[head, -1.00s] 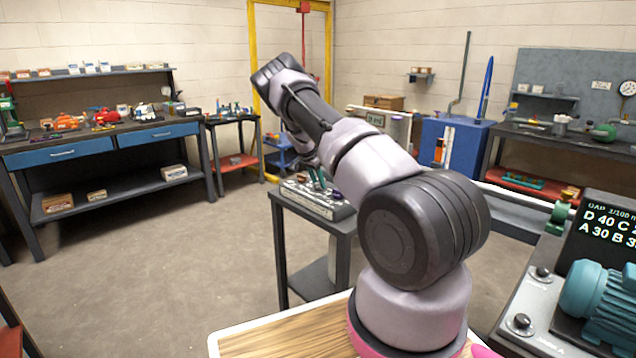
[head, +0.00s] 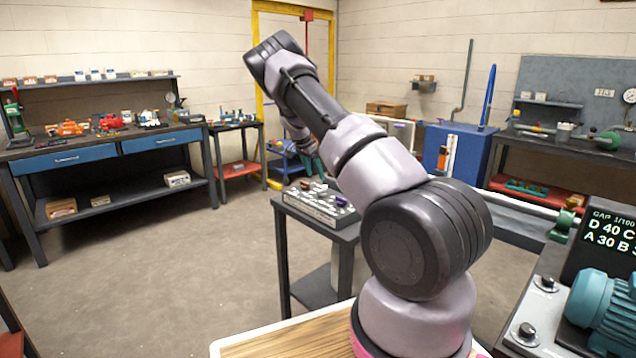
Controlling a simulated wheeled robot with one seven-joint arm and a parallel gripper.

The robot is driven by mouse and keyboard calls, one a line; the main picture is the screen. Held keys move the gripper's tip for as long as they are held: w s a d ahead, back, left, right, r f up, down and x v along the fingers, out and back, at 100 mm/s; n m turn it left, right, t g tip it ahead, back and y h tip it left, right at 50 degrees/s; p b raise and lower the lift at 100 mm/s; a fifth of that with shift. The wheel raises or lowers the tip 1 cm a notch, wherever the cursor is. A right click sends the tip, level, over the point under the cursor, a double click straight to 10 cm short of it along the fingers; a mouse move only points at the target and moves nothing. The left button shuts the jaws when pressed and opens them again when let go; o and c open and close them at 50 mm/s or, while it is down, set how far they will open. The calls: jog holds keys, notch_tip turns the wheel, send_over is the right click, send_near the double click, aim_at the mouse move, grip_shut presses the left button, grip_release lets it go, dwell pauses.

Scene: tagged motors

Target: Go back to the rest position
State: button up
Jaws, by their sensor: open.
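My arm rises from my base at the bottom centre of the head view, bends at the elbow up to the left, and its far end drops down behind the forearm. My gripper (head: 314,167) shows only in part there, small and dark, above the rack on the small table; it is open, and I see nothing held in it. The forearm covers part of it. The rack (head: 318,204) is a grey block with several small coloured pieces on top, and it sits on the small dark table (head: 290,222).
A blue-drawer workbench (head: 60,160) stands at the left. A teal motor (head: 602,305) and a black sign (head: 603,240) with gap numbers are at the right. A blue cabinet (head: 470,150) stands behind. The floor (head: 180,270) at left is clear.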

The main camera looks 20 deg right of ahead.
jog(key=shift+v, duration=0.85)
jog(key=s+a+r+n+t+y, duration=0.1)
jog(key=s+a+r+n+y, duration=0.2)
jog(key=s+r, duration=0.85)
jog(key=s+a+r+t+y, duration=0.2)
jog(key=s+a+r, duration=0.45)
jog(key=r, duration=0.75)
jog(key=s+a+r+n+t, duration=0.1)
jog(key=s+a+n, duration=0.1)
jog(key=s, duration=0.8)
jog(key=s+a+r+n, duration=0.2)
jog(key=s+a, duration=0.1)
jog(key=s, duration=0.6)
jog(key=s+a+r+n+t+y, duration=0.1)
jog(key=s+a+n, duration=0.1)
jog(key=s, duration=0.8)
jog(key=shift+s+a+r+n+t, duration=0.2)
jog(key=shift+s+a+n+t, duration=0.15)
jog(key=shift+a, duration=0.2)
jog(key=shift+w+d, duration=0.1)
jog(key=shift+d, duration=0.05)
